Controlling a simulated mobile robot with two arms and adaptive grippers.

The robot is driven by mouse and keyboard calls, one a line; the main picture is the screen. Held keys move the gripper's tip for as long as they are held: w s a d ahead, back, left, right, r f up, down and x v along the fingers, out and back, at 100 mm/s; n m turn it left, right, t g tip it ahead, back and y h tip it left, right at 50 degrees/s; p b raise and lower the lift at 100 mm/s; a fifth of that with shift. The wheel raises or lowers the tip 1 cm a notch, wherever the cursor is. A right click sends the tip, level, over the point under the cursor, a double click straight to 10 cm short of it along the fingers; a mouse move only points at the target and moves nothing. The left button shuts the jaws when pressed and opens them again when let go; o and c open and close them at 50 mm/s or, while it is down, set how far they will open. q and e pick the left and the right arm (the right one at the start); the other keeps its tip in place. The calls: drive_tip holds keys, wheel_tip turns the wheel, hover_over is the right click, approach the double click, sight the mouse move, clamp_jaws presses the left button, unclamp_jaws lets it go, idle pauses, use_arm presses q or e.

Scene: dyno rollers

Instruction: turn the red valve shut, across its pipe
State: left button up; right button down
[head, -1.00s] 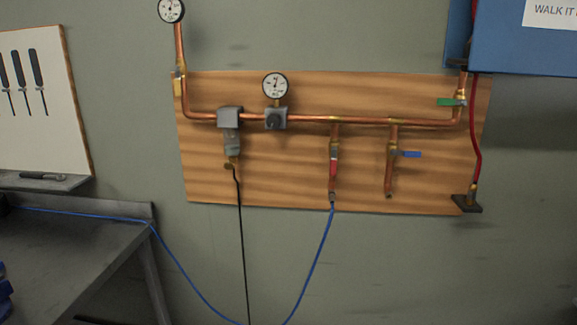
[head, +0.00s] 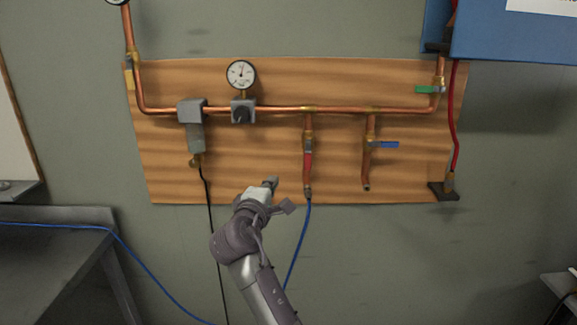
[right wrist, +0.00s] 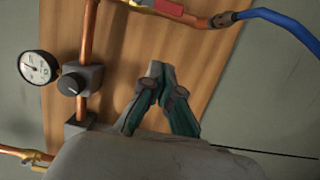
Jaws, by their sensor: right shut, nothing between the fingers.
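The red valve handle (head: 308,163) hangs on a short copper drop pipe (head: 308,124) below the main pipe. The handle lies along its pipe, pointing down. It also shows at the top edge of the right wrist view (right wrist: 169,7), partly cut off. My right gripper (head: 272,183) is in front of the wooden board, to the left of and a little below the red handle, apart from it. In the right wrist view its green fingers (right wrist: 160,84) are shut with nothing between them. My left gripper is not in view.
A blue handle (head: 384,145) sits crosswise on the drop pipe to the right, and a green handle (head: 429,89) sits higher up. A blue hose (head: 297,245) hangs from the red valve's pipe. A regulator (head: 243,111) and gauge (head: 241,74) are to the left.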

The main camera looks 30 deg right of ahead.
sight(308, 155)
drive_tip(key=w+d+p, duration=0.4)
drive_tip(key=w+d, duration=0.1)
drive_tip(key=d, duration=0.5)
drive_tip(key=shift+d, duration=0.3)
drive_tip(key=shift+f, duration=0.1)
drive_tip(key=shift+s+d+f+p, duration=0.15)
drive_tip(key=shift+s+d+p, duration=0.05)
drive_tip(key=shift+d+p, duration=0.1)
